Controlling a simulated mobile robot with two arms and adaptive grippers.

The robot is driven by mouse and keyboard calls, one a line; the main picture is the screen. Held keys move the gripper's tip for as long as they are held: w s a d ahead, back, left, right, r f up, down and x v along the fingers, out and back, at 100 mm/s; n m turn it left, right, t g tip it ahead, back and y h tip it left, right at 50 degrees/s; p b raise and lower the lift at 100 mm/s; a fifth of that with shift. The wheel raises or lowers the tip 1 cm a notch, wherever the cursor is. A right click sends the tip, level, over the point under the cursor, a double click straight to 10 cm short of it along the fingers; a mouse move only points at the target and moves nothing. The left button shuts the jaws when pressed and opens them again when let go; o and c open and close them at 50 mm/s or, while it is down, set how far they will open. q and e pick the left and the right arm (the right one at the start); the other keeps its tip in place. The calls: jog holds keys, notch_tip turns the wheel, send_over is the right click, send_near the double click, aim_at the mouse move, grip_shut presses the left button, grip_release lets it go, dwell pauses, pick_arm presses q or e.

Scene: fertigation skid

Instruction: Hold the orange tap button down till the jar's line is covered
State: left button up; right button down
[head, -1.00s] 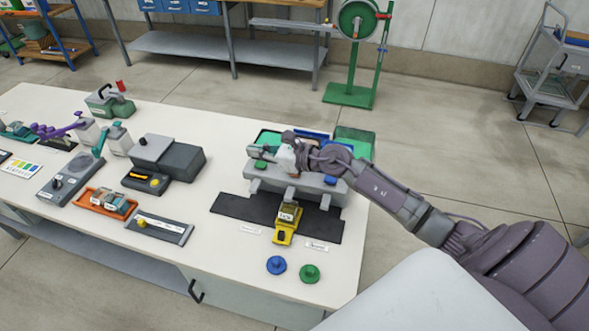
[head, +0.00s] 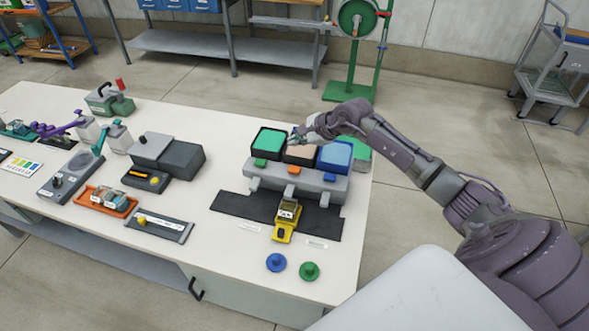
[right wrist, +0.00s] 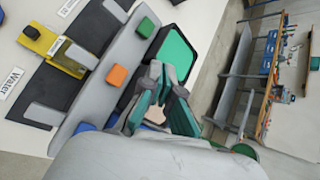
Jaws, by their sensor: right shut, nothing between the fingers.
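The orange tap button (head: 294,170) sits in the middle of the grey manifold (head: 300,187), between a green button (head: 260,162) and a blue button (head: 330,178). The orange button also shows in the right wrist view (right wrist: 117,76), uncovered, left of my fingertips and apart from them. The small clear jar (head: 289,210) stands in a yellow holder (head: 283,236) in front of the manifold. Its line and liquid level are too small to tell. My right gripper (head: 295,138) is shut and empty, above the tanks behind the buttons. My left gripper is out of view.
Green (head: 268,138), brown (head: 300,158) and blue (head: 337,152) topped tanks stand behind the manifold. A black mat (head: 240,207) lies under the holder. Blue (head: 276,262) and green (head: 309,271) knobbed discs lie at the table's front. Other devices fill the left side.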

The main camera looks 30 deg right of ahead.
aim_at(291, 167)
notch_tip(291, 167, down, 7)
jog(key=b, duration=0.4)
jog(key=shift+f, duration=0.15)
jog(key=shift+f+b, duration=0.35)
jog(key=shift+b, duration=0.05)
dwell(0.8)
jog(key=shift+f+b, duration=0.4)
jog(key=shift+b, duration=0.15)
jog(key=shift+f+b, duration=0.6)
jog(key=shift+f, duration=0.05)
dwell(4.7)
